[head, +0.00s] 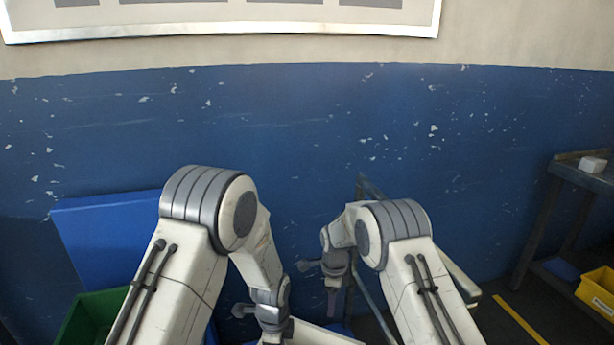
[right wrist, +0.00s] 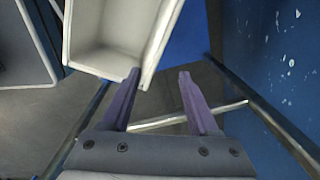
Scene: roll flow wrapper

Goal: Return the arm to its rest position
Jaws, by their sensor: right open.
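My right arm is bent in the head view, with its gripper (head: 333,298) hanging fingers down near the middle. In the right wrist view the same gripper (right wrist: 160,75) has its two purple fingers apart, with nothing between them. The fingertips show in front of the near edge of a pale open bin (right wrist: 112,35); I cannot tell the distance. My left arm is also bent, its wrist low in the head view. Only the base of the left gripper (head: 273,322) shows at the bottom edge; its fingers are hidden.
A metal frame (head: 372,290) stands behind the right gripper. A blue panel (head: 105,235) and a green bin (head: 90,315) are at the left. A dark bench (head: 583,176) with a yellow bin (head: 597,291) is at the right. The blue wall (head: 300,120) closes the back.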

